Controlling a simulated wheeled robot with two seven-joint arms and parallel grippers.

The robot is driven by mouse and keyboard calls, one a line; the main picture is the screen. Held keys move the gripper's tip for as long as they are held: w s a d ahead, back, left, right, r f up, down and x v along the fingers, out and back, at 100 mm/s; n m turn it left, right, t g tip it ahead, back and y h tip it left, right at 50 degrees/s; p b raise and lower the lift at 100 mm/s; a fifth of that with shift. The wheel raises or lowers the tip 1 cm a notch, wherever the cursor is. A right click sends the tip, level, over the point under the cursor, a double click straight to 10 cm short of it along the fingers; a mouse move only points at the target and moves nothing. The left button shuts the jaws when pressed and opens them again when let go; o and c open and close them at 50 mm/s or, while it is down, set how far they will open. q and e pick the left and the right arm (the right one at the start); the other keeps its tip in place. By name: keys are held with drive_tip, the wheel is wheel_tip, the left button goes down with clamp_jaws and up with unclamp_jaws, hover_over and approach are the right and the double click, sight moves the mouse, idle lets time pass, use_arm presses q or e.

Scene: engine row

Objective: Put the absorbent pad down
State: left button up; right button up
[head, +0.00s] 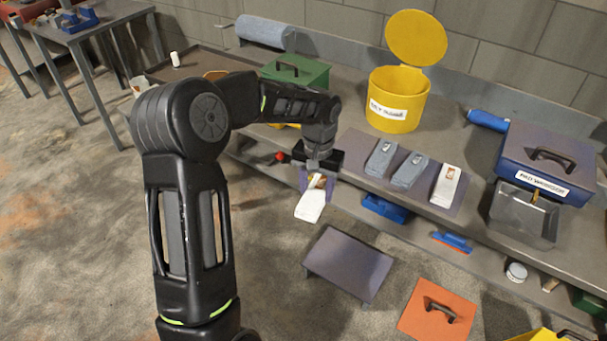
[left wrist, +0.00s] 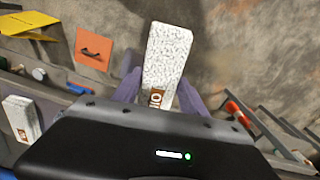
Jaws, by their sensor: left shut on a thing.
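My left gripper (head: 317,186) is shut on a white absorbent pad (head: 309,206) with an orange-brown label. The pad hangs down from the fingers in front of the bench edge, above the floor. In the left wrist view the speckled white pad (left wrist: 168,52) stands out between the purple fingers (left wrist: 160,92), which hide part of its labelled end. Two grey-blue pads (head: 381,158) (head: 409,171) and one white pad (head: 446,186) lie in a row on a dark mat (head: 357,145) on the bench. My right gripper is not in view.
A yellow bin (head: 398,100) with its lid raised stands behind the mat. A green box (head: 297,72) is to the left, a blue box (head: 545,165) and a clear tray (head: 523,218) to the right. A low purple-grey stand (head: 348,263) and an orange lid (head: 437,308) are below the bench.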

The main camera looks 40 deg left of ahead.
use_arm(q)
drive_tip(key=s+d+f+m, duration=0.2)
drive_tip(key=d+f, duration=0.9)
drive_tip(key=d, duration=0.2)
drive_tip(key=shift+s+d+f, duration=0.3)
drive_tip(key=shift+s+f, duration=0.05)
